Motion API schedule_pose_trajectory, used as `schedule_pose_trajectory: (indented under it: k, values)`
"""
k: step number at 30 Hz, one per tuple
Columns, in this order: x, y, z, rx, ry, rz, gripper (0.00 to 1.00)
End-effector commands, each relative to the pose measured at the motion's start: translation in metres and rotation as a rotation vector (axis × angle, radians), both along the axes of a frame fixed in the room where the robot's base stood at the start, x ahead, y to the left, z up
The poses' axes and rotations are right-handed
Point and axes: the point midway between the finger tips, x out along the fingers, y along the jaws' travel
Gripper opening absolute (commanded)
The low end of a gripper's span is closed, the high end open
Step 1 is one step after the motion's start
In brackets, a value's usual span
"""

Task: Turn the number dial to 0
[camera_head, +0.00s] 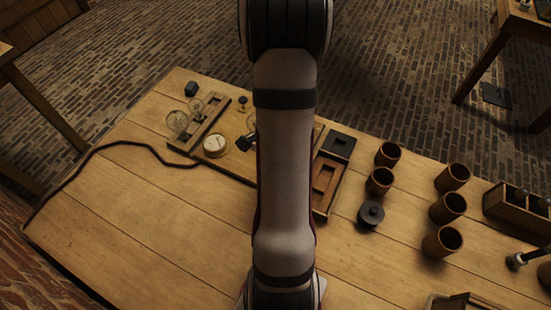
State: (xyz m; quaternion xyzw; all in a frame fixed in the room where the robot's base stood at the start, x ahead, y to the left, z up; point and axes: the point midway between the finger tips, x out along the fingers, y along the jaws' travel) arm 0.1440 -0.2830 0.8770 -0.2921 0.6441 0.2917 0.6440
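The number dial (215,145) is a small round piece with a pale face and a brass-coloured rim. It sits on a wooden board (182,146) near the back left of the table. A dark mark shows on its face, too small to read surely. My arm crosses the middle of the picture and hides the part of the board right of the dial. I cannot make out my gripper. A small dark piece (246,142) shows at the arm's left edge, right of the dial; I cannot tell what it belongs to.
A dark cable (125,143) runs left over the table (150,225). Right of my arm are several brown jars (447,208), a dark lidded pot (371,215) and a wooden crate (515,207). The front left of the table is clear.

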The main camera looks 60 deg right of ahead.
Motion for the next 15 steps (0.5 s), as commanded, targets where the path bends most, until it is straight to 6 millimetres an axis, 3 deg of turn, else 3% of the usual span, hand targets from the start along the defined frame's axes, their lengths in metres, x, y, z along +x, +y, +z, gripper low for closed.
schedule_pose_trajectory:
  k: [9,15]
  values:
    - [-0.0001,0.0002,-0.0039,0.001,0.001,0.0,0.65]
    - [-0.0001,0.0002,-0.0037,0.0,0.0,0.0,0.29]
